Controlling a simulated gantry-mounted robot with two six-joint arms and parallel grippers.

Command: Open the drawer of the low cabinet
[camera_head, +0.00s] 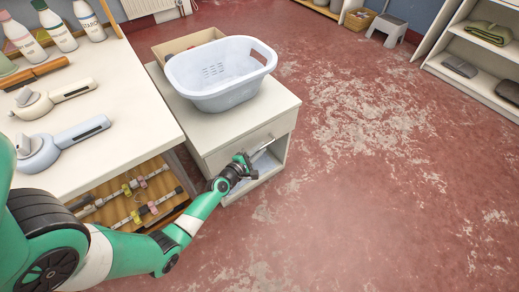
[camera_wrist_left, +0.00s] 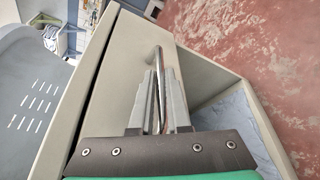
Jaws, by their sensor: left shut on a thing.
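The low cabinet (camera_head: 198,127) is a pale box with a drawer front (camera_head: 262,136) at its upper part and an open compartment below. The drawer front looks flush with the cabinet, with a dark seam beneath the top. My left gripper (camera_head: 243,163) is at the drawer front, shut on the drawer's metal handle (camera_wrist_left: 158,62). In the left wrist view the bar shows between the two grey fingers of my left gripper (camera_wrist_left: 159,92). The drawer's inside is hidden. My right gripper is out of view.
A white table (camera_head: 120,82) with irons and bottles is at the left. Blue-grey cloth (camera_wrist_left: 228,120) lies in the lower compartment. The red floor (camera_head: 370,170) right of the cabinet is clear.

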